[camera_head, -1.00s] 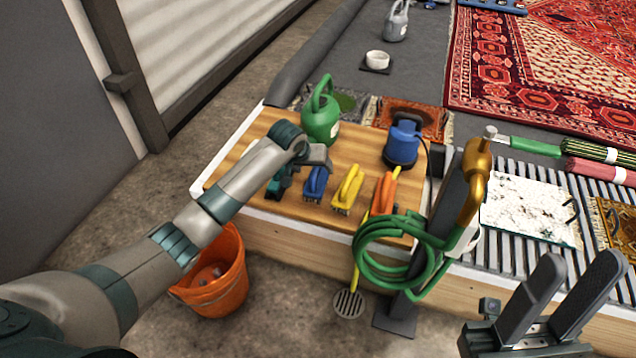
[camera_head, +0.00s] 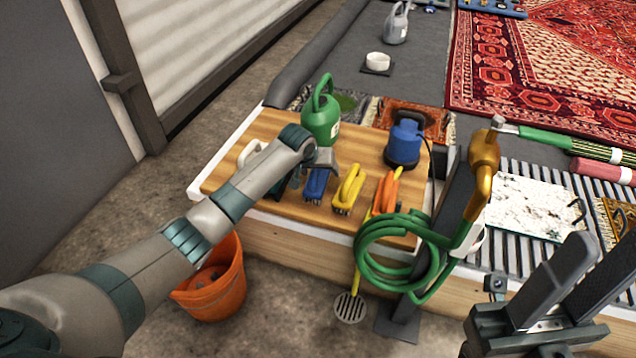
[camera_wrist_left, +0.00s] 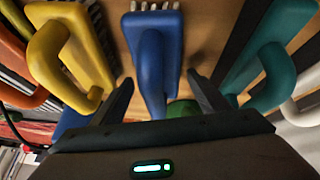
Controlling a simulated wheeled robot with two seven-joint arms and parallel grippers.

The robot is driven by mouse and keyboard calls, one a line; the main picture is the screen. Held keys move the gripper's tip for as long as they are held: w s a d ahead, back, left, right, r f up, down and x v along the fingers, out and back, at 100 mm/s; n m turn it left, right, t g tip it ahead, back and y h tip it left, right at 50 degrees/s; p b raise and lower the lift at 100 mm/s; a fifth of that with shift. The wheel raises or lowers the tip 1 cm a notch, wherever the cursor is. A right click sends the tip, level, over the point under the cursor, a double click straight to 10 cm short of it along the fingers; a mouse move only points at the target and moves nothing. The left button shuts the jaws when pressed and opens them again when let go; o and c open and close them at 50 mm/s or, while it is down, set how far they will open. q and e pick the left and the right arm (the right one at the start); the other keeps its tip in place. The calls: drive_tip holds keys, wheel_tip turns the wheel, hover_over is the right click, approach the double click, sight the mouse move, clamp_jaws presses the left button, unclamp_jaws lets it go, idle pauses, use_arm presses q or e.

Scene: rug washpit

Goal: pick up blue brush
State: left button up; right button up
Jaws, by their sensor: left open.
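The blue brush (camera_head: 315,190) lies on the wooden board, handle up, between a yellow brush and a teal brush. It also shows in the left wrist view (camera_wrist_left: 153,60), with its pale bristles at the top. My left gripper (camera_head: 320,168) is open just above the brush. In the left wrist view its two fingers (camera_wrist_left: 160,80) lie on either side of the blue handle, with nothing gripped. The gripper hides part of the handle in the head view. My right gripper (camera_head: 605,250) is open and empty at the lower right.
The yellow brush (camera_head: 348,190) and teal brush (camera_wrist_left: 268,65) stand close on either side. An orange brush (camera_head: 388,190), green watering can (camera_head: 322,118) and blue pump (camera_head: 405,143) share the board (camera_head: 360,160). A green hose (camera_head: 400,235) hangs at the front; an orange bucket (camera_head: 215,285) stands below.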

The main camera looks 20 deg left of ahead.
idle(0.4)
use_arm(q)
drive_tip(key=c, duration=1.2)
drive_tip(key=shift+r, duration=0.15)
